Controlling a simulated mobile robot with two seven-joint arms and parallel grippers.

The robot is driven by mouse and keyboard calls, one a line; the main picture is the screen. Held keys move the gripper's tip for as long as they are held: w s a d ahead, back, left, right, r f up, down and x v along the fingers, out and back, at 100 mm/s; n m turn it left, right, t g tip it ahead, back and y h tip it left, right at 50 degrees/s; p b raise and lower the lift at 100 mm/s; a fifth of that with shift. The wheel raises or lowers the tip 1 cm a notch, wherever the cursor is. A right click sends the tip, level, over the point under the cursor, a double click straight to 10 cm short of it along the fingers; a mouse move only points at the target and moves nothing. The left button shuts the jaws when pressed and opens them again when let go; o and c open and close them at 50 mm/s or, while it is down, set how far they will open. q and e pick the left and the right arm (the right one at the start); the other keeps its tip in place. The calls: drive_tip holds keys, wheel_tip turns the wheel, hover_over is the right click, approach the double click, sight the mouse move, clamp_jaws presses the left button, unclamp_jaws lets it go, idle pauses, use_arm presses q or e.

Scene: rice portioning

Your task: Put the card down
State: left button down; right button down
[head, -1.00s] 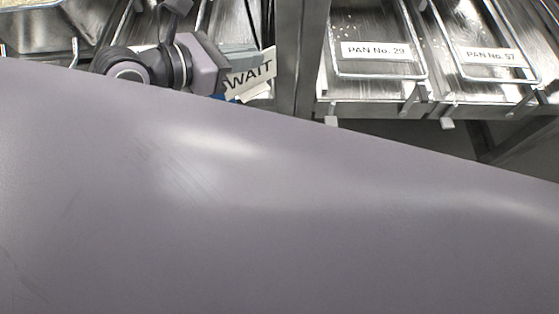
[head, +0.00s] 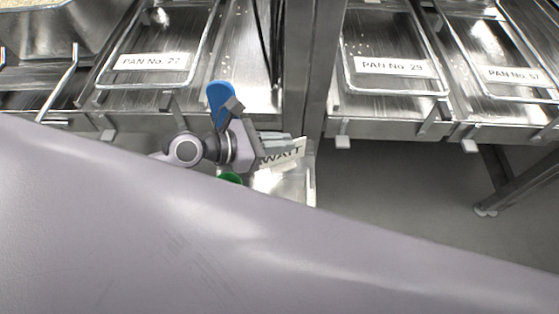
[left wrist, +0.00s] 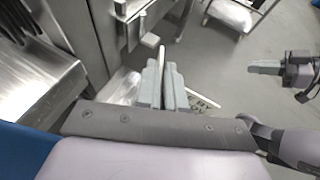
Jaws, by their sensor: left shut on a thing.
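The white card (head: 285,152) with dark letters that read like WAIT sits in my left gripper (head: 274,146). The gripper is shut on it, and the card is tilted and held in front of the shelf post. In the left wrist view the gray fingers (left wrist: 164,88) pinch the card, whose lettered part (left wrist: 204,101) shows beside them; the rest is hidden by the fingers. A bright metal surface (head: 305,188) lies below the gripper; I cannot tell whether the card touches it. My right gripper (left wrist: 264,68) shows at the right of the left wrist view, apart from the card.
Metal pans with labels stand in the rack: PAN No. 27 (head: 155,62) and PAN No. 29 (head: 396,66). A blue piece (head: 221,98) and a green round thing (head: 230,178) show close to my left wrist. Open floor (head: 400,185) lies to the right.

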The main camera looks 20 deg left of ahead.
sight(280, 164)
use_arm(q)
drive_tip(key=shift+f+b, duration=0.95)
drive_tip(key=shift+f, duration=2)
drive_tip(key=shift+f, duration=0.1)
drive_tip(key=c, duration=1.2)
unclamp_jaws()
drive_tip(key=shift+c, duration=0.2)
